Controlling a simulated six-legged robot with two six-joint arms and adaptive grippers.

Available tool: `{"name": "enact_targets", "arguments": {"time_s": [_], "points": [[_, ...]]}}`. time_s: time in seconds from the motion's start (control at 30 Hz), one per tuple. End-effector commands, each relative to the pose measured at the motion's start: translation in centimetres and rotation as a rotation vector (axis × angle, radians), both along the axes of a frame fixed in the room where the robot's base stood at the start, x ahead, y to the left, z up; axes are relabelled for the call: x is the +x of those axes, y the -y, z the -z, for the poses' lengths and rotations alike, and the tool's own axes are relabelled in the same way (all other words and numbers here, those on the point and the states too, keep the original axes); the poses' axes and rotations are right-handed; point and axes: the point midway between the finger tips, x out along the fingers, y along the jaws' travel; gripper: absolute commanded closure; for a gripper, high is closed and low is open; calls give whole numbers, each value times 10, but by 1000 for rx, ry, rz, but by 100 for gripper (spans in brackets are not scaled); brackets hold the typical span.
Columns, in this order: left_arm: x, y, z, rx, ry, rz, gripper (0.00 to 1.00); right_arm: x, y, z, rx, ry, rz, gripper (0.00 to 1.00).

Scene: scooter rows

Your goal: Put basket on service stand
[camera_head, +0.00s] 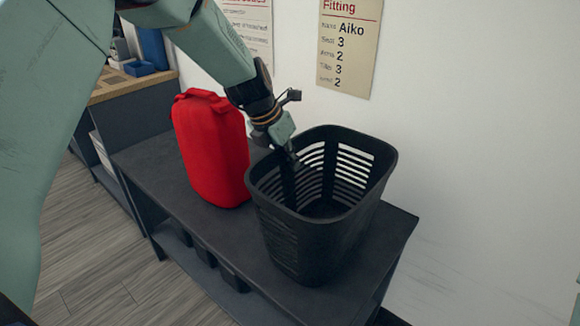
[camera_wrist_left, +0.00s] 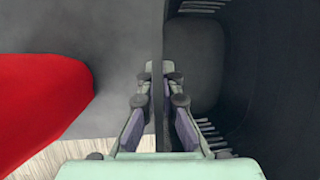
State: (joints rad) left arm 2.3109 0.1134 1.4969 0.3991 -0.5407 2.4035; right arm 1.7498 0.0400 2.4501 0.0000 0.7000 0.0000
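The black slatted basket (camera_head: 322,225) stands upright on a dark bench (camera_head: 226,232). My left gripper (camera_head: 290,155) points down at the basket's far-left rim. In the left wrist view, the fingers (camera_wrist_left: 160,92) straddle the thin basket wall (camera_wrist_left: 158,45), one outside and one inside. A narrow gap shows beside the wall, so the gripper looks open. The basket looks empty, though part of its floor is hidden. I cannot identify a separate service stand in view. My right gripper is not in view.
A red canister (camera_head: 210,150) stands on the bench left of the basket, close to my left gripper. It also shows in the wrist view (camera_wrist_left: 40,105). A white wall with a fitting sheet (camera_head: 347,45) rises behind. Wooden floor (camera_head: 85,250) lies open at left.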

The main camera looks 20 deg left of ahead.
Motion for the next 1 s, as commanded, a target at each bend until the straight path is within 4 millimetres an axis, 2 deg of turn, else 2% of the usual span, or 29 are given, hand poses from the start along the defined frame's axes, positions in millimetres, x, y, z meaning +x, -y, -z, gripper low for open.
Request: {"name": "enact_targets", "arguments": {"time_s": [0.4, 0.7, 1.0], "points": [[2, 1, 5, 0, 3, -1, 100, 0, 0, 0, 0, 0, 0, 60], [1, 1, 7, 1, 1, 0, 72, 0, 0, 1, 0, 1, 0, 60], [1, 1, 6, 1, 2, 0, 72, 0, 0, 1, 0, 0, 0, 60]]}}
